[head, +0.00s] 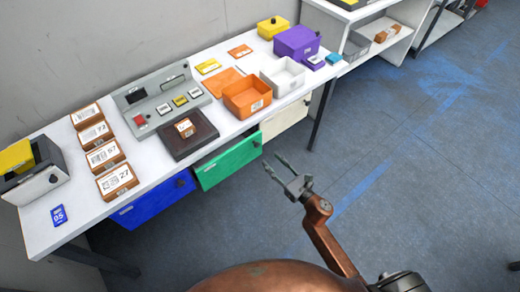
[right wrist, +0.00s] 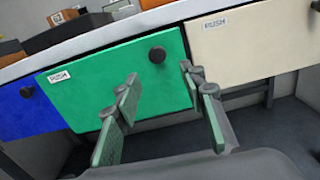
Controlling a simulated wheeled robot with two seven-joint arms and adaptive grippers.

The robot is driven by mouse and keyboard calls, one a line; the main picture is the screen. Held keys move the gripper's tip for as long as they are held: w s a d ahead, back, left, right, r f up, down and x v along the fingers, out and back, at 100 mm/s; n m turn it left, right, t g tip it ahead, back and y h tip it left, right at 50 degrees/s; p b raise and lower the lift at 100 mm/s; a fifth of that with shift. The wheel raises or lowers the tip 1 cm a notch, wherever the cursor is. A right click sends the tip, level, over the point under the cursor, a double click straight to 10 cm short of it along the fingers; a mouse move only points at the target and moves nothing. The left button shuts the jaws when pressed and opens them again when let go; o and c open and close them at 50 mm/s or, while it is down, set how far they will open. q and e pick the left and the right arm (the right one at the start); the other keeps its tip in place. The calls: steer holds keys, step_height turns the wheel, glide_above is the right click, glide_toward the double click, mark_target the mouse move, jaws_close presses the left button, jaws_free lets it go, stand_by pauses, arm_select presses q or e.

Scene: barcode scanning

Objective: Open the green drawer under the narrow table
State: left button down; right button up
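The green drawer (head: 229,161) sits under the narrow white table (head: 77,206), between a blue and a cream drawer. It looks shut. In the right wrist view its green front (right wrist: 110,78) carries a white label at upper left and a round black knob (right wrist: 157,54) at upper right. In the head view the knob (head: 256,143) shows at the drawer's right side. My right gripper (head: 274,164) is open and empty in front of the drawer. In the right wrist view its fingers (right wrist: 159,72) are spread, with the knob beyond and between their tips. My left gripper is not in view.
The blue drawer (head: 153,202) is to the left and the cream drawer (head: 285,118) to the right. A table leg (head: 322,112) stands right of the cream drawer. Boxes, bins and a grey scanner station (head: 165,97) stand on the tabletop. The floor (head: 420,170) to the right is clear.

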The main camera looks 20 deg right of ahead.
mark_target(258, 146)
steer(key=x, duration=0.6)
steer(key=shift+w+a+r+b, duration=0.2)
steer(key=shift+w+r+b, duration=0.1)
steer(key=shift+w, duration=0.05)
steer(key=shift+w+a, duration=0.2)
steer(key=shift+w, duration=0.3)
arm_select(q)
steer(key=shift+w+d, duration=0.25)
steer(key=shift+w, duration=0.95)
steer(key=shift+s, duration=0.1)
arm_select(e)
steer(key=shift+c, duration=0.6)
steer(key=c, duration=0.6)
jaws_close()
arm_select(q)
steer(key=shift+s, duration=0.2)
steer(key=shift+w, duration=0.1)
